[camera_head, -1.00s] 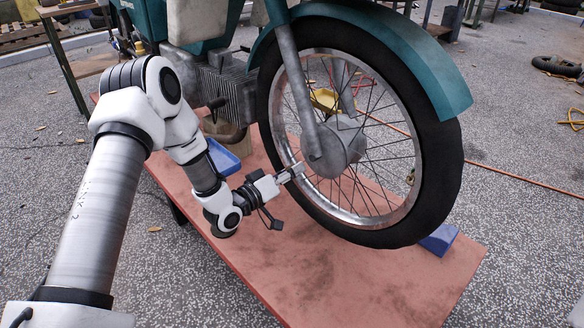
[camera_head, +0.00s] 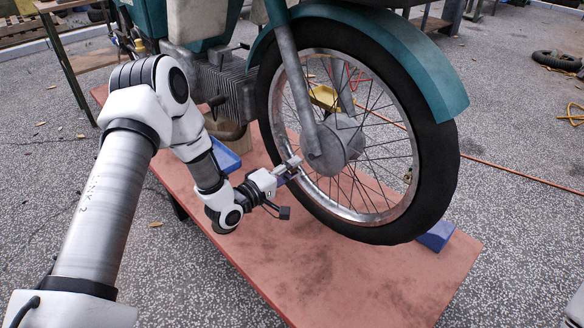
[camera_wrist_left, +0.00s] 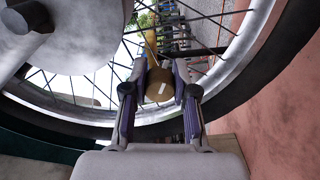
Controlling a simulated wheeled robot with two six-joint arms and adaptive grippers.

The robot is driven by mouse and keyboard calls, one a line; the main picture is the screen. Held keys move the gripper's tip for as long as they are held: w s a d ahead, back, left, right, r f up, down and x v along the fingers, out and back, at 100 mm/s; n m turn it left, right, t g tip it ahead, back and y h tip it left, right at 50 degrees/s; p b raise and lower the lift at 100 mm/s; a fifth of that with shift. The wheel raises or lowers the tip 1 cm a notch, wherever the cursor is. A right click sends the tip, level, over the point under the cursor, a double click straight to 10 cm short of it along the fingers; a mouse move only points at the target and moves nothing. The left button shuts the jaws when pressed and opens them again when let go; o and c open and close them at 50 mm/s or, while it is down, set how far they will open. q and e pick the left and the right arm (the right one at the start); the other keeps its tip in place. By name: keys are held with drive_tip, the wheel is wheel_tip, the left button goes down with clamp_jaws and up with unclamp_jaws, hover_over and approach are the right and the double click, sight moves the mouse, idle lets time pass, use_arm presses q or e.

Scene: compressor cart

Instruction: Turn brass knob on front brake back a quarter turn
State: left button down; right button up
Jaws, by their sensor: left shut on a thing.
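The brass knob (camera_wrist_left: 159,84) shows in the left wrist view between the two fingertips of my left gripper (camera_wrist_left: 160,92). The fingers are shut on its sides, and a pale mark shows on its face. In the head view my left gripper (camera_head: 291,170) is at the near side of the front wheel, just left of the grey hub with the front brake (camera_head: 338,145). The knob cannot be made out in the head view. The hub also shows close at the upper left of the wrist view (camera_wrist_left: 70,35). My right gripper is not in view.
The front wheel's black tyre (camera_head: 440,165) and thin spokes stand close around my gripper. The motorcycle stands on a reddish platform (camera_head: 330,275). A blue tray (camera_head: 224,156) lies behind my wrist, and a blue block (camera_head: 437,235) sits by the tyre.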

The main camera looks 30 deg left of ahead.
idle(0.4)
use_arm(q)
drive_tip(key=c, duration=0.9)
unclamp_jaws()
drive_tip(key=v, duration=1.2)
